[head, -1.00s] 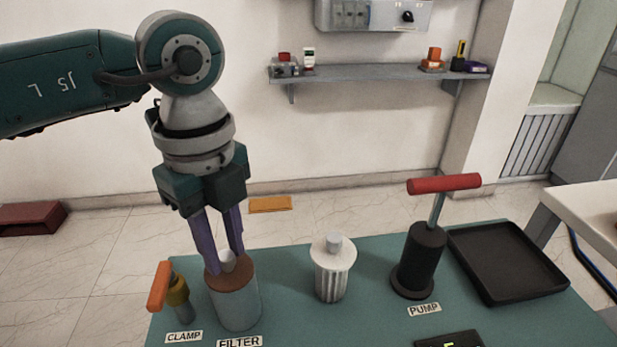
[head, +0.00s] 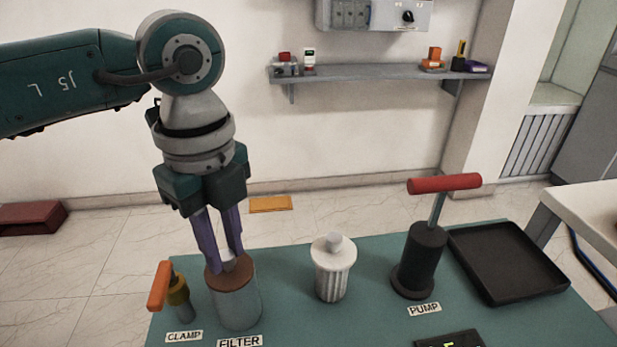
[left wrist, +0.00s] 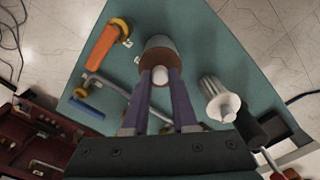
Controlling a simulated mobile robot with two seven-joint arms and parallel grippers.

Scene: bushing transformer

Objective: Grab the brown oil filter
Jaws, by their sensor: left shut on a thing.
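The oil filter (head: 236,301) is a grey cylinder with a brown top and a small pale knob. It stands upright on the teal table behind the FILTER label (head: 240,341). My left gripper (head: 231,264) comes down from above with its purple fingers shut on the knob. The left wrist view shows the filter (left wrist: 160,50) beyond the fingers, with the pale knob between the fingertips (left wrist: 160,76). The filter's base still appears to rest on the table. My right gripper is not in view.
An orange-handled clamp (head: 178,292) stands close to the left of the filter. A white ribbed canister (head: 331,275) stands to its right. Farther right are a black pump (head: 421,260) with a red handle and a black tray (head: 508,290). Teal table surface (head: 285,285) lies free between filter and canister.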

